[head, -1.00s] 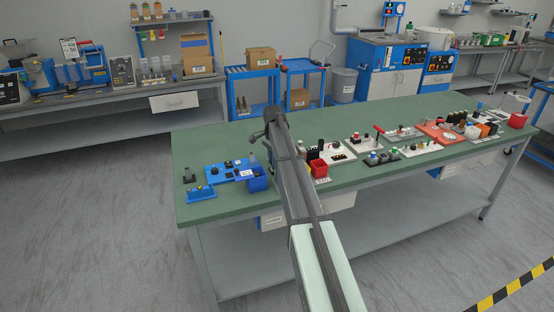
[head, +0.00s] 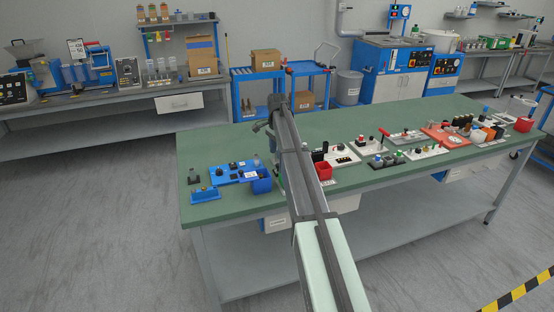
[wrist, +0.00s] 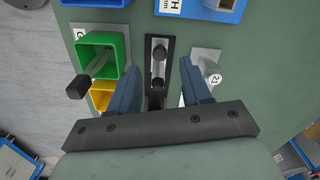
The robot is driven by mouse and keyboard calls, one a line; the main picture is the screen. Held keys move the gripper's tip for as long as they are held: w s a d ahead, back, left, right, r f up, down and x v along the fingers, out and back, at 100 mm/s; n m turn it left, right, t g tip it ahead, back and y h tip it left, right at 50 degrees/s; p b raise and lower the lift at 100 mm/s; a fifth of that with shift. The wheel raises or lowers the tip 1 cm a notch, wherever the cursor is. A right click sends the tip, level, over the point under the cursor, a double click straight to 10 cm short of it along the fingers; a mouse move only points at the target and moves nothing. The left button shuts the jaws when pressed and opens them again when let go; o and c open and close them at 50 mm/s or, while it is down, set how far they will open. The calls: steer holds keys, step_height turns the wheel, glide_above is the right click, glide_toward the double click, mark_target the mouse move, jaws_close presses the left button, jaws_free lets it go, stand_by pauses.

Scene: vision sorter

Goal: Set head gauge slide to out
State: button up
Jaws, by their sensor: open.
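In the wrist view my gripper (wrist: 159,75) is open, with a blue finger on each side of a narrow black plate. On this plate is a grey metal strip with a dark round knob (wrist: 158,54); it may be the gauge slide, but I cannot read any label on it. The knob lies between the fingers, apart from both. The lower end of the plate is hidden by my gripper.
A green bin (wrist: 88,57) with a dark-tipped lever crossing it and a yellow bin (wrist: 101,93) are left of the plate. A metal piece with a round tag (wrist: 215,79) is close on the right. Blue fixtures (wrist: 222,8) line the top edge.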

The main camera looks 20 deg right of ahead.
mark_target(277, 164)
step_height(277, 164, up, 8)
steer(key=shift+r, duration=0.15)
stand_by(0.6)
